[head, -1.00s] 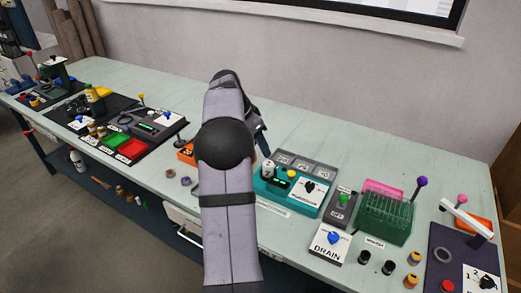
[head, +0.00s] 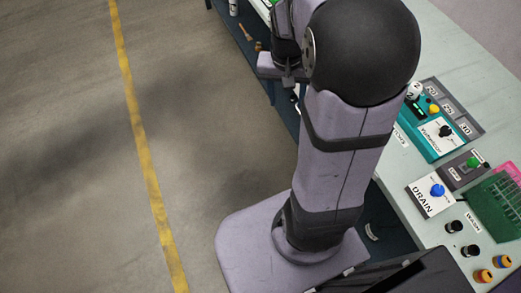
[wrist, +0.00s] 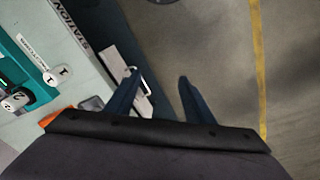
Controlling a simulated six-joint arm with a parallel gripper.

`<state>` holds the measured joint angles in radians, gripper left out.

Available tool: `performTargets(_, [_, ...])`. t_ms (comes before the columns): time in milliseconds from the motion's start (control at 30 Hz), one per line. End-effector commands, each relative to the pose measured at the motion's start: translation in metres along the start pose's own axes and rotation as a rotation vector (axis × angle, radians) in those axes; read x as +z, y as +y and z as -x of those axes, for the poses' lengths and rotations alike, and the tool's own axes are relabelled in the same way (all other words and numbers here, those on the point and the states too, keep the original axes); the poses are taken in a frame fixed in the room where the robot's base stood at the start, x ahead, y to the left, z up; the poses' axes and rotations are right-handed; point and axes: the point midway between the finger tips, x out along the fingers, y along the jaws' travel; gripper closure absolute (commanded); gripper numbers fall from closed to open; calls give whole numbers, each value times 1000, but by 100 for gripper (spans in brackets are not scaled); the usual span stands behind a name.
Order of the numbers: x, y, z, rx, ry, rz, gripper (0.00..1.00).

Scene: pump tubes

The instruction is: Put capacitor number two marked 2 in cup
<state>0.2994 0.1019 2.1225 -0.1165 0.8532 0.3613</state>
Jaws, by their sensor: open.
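A white rounded piece marked 2 (wrist: 15,101) sits on the teal station (wrist: 28,62) at the left of the wrist view. It also shows in the head view (head: 414,91), on the teal station right of my arm. My gripper (wrist: 156,85) is open and empty. In the wrist view its two dark blue fingers point over the table's front edge and the floor, to the right of the marked piece and well apart from it. My gripper's fingers are not clear in the head view, where my arm covers much of the table. I cannot pick out a cup.
An orange object (wrist: 57,117) lies near my gripper body. The DRAIN panel (head: 430,197), black knobs (head: 454,226) and green rack (head: 497,208) stand farther along. The floor (head: 70,150) is clear.

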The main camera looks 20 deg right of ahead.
Motion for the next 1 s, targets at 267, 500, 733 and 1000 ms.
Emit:
performTargets(267, [123,-46,-19,-72,-51,470,52])
performTargets(500, [155,-48,-26,-89,-65,592,52])
performTargets(733, [156,-48,-26,-89,-66,594,52])
performTargets(1000, [154,-46,-6,-89,-67,592,52])
